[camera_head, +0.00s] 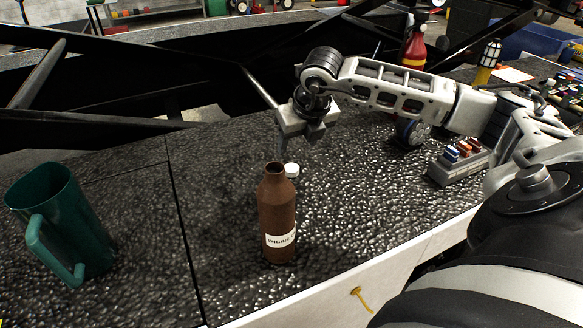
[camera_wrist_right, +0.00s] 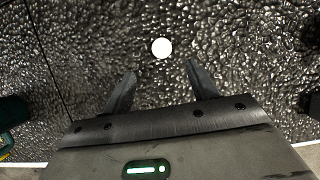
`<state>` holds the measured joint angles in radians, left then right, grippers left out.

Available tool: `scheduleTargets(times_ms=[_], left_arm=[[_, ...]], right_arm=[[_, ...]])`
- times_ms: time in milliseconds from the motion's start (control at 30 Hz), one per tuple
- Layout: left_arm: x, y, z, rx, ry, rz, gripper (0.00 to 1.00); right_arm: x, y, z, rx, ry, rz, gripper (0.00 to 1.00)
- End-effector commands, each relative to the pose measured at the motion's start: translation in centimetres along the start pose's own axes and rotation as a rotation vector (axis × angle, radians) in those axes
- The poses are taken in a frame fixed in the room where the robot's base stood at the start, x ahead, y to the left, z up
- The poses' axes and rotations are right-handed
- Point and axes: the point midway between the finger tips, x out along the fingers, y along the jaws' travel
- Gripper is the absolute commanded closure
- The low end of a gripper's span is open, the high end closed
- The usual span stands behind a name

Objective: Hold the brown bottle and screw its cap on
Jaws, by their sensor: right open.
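The brown bottle (camera_head: 277,215) stands upright on the dark textured surface in the head view. Its neck is open and its label is white. A white cap (camera_head: 292,170) lies on the surface just behind and right of the bottle's neck in the picture; it also shows in the right wrist view (camera_wrist_right: 161,48). My right gripper (camera_head: 285,152) points down above the surface, close to the cap. In the wrist view its fingers are apart, with the cap beyond the gap between the tips and nothing between them. The bottle is not visible in the wrist view. My left gripper is not in view.
A green jug (camera_head: 75,225) stands at the left. A grey holder (camera_head: 458,165) with red and blue pieces sits at the right. A red bottle (camera_head: 414,48) and a yellow-and-black item (camera_head: 487,62) are farther back. The surface around the cap is clear.

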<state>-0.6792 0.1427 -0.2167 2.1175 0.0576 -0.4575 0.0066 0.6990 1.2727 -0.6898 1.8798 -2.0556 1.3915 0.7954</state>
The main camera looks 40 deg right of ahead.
Motion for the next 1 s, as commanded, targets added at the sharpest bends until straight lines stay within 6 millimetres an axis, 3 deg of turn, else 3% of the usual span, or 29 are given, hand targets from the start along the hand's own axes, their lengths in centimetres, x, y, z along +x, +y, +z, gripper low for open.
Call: scheduleTargets(times_ms=[200,700,1000], left_arm=[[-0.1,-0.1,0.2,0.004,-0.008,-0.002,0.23],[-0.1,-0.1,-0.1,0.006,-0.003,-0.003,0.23],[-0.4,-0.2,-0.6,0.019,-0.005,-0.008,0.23]], right_arm=[[3.8,0.0,0.0,0.001,0.001,0.001,0.42],[5.0,0.0,0.0,0.000,0.000,0.000,0.42],[9.1,-0.2,-0.3,0.002,0.002,0.001,0.42]])
